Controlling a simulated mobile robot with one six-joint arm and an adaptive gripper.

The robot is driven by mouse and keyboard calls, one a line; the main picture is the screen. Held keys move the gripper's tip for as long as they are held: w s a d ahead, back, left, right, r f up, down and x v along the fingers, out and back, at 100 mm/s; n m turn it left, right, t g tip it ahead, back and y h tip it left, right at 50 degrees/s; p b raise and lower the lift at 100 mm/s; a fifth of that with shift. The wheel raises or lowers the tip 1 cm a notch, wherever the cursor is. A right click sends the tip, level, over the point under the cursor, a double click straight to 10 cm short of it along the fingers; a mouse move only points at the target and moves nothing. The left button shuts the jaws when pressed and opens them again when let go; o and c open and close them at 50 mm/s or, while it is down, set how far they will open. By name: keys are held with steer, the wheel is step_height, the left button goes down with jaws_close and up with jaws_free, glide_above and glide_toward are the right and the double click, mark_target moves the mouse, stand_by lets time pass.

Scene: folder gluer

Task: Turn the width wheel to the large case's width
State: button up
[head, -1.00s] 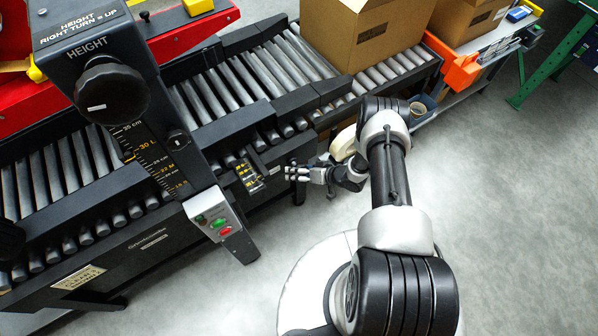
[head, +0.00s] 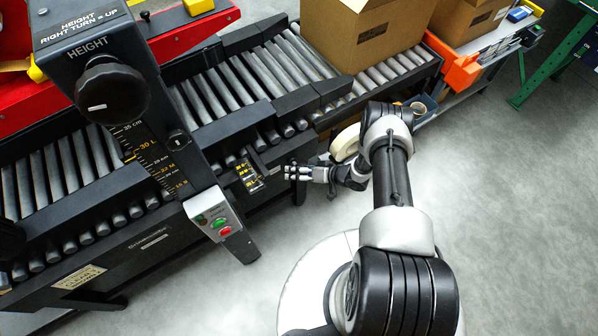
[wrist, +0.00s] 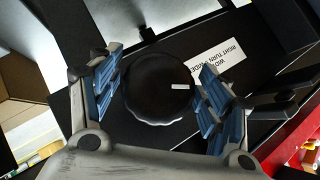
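The width wheel (wrist: 152,98) is a round black knob with a white mark at its right side in the wrist view. A white label about width (wrist: 217,62) lies beside it on the black panel. My gripper (wrist: 160,92) is open, its blue-padded fingers on either side of the wheel with a narrow gap showing; I cannot tell whether they reach down around it. In the head view my gripper (head: 290,172) is at the machine's side, and the wheel is hidden there. The width scale (head: 248,176), with yellow marks, is just left of the gripper; its reading is too small to tell.
The height knob (head: 112,92) and its scale (head: 152,165) stand on the post at left. A control box (head: 214,218) with green and red buttons is below. A cardboard case (head: 365,30) sits on the rollers. Grey floor (head: 520,220) is clear at right.

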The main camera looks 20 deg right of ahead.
steer(key=shift+o, duration=0.5)
steer(key=shift+s+d+r, duration=0.15)
steer(key=shift+d+r, duration=0.1)
steer(key=shift+d, duration=0.05)
steer(key=v, duration=1.1)
steer(key=shift+s, duration=0.15)
